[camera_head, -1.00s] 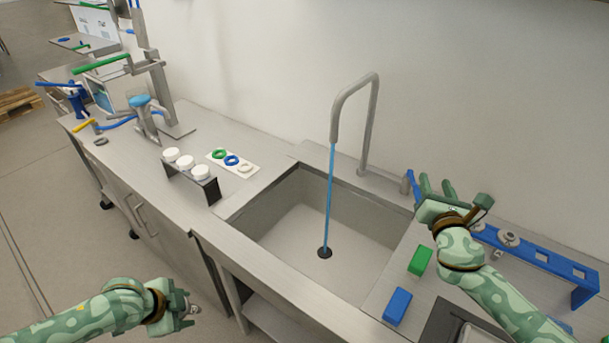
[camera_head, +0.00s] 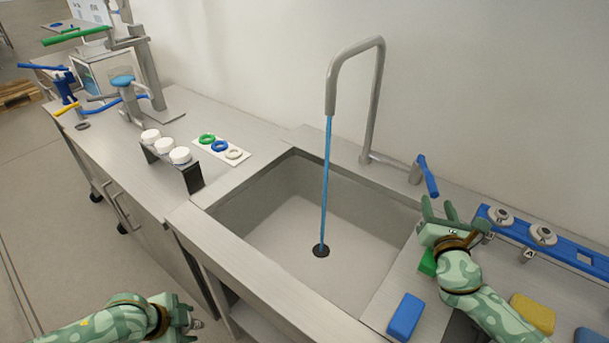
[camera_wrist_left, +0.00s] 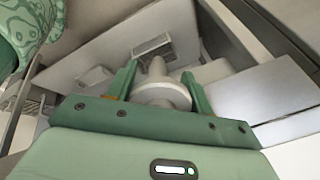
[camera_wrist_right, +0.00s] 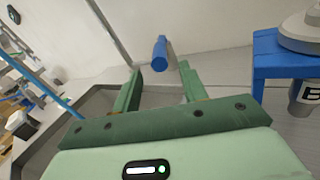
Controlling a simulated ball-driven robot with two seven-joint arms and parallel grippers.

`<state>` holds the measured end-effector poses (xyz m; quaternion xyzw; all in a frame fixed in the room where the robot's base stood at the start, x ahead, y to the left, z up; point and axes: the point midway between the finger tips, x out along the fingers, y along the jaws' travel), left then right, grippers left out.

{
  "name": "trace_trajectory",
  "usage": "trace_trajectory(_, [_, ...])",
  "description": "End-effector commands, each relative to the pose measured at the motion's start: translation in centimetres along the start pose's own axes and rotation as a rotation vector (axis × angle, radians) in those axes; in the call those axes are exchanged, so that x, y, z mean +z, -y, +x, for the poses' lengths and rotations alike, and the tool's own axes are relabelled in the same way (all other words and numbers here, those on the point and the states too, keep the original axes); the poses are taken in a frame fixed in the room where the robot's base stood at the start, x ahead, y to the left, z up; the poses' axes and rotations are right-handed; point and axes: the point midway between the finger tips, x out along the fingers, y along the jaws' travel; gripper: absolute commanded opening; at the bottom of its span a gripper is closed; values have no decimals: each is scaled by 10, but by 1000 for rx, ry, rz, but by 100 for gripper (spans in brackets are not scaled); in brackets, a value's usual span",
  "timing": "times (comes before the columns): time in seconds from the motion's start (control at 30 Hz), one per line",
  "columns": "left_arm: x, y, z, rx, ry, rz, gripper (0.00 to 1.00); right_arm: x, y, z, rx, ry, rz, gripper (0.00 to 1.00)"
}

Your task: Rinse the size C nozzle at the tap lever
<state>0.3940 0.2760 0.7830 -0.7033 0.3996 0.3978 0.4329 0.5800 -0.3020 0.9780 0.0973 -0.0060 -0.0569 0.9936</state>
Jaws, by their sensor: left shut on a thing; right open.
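The tap (camera_head: 370,100) stands behind the sink, and a blue stream of water (camera_head: 325,190) runs from its spout down to the drain. The blue tap lever (camera_head: 428,176) is at the tap's right. My right gripper (camera_head: 440,210) is open just in front of the lever; in the right wrist view the lever (camera_wrist_right: 160,54) shows beyond the open fingers, apparently apart from them. My left gripper (camera_head: 192,316) is low in front of the counter, left of the sink. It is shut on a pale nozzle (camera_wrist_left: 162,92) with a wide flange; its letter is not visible.
The sink (camera_head: 235,205) is empty apart from the stream. A blue rack (camera_head: 575,257) with nozzles stands at the right. A blue block (camera_head: 405,317), a green block (camera_head: 428,262) and a yellow sponge (camera_head: 533,314) lie near my right arm. White-capped jars (camera_head: 165,145) stand left.

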Motion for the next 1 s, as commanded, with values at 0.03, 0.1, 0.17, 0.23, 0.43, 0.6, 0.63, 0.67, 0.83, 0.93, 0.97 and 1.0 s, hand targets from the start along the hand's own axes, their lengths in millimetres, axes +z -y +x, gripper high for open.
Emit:
trace_trajectory(0.03, [1, -1, 3, 0, -1, 0, 22, 1, 1, 15, -3, 2, -1, 43])
trace_trajectory(0.1, [2, -2, 7, 2, 0, -1, 22, 1, 1, 30, -3, 1, 0, 43])
trace_trajectory(0.17, [3, -3, 10, 3, 0, -1, 22, 1, 0, 41, -2, 0, 1, 43])
trace_trajectory(0.23, [4, -4, 13, 5, 1, -1, 22, 1, 1, 51, -3, 0, 0, 43])
trace_trajectory(0.43, [6, -6, 16, 7, 1, -2, 22, 3, 0, 66, -1, 0, 1, 43])
trace_trajectory(0.6, [5, -6, 16, 7, 1, -2, 22, 4, 0, 67, -2, -1, 1, 43])
trace_trajectory(0.63, [5, -6, 16, 7, 1, -2, 22, 4, 0, 66, -2, 0, 1, 43])
trace_trajectory(0.67, [5, -6, 16, 7, 1, -2, 22, 4, 0, 66, -2, 0, 1, 43])
trace_trajectory(0.83, [5, -6, 16, 7, 1, -2, 22, 4, 0, 66, -2, 0, 1, 4])
trace_trajectory(0.93, [5, -6, 16, 7, 1, -2, 22, 4, 0, 66, -2, 0, 1, 0])
trace_trajectory(0.97, [5, -6, 16, 7, 1, -2, 22, 4, 0, 66, -2, 0, 1, 0])
trace_trajectory(1.0, [5, -6, 16, 7, 2, -2, 22, 4, 0, 67, -2, 0, 1, 0])
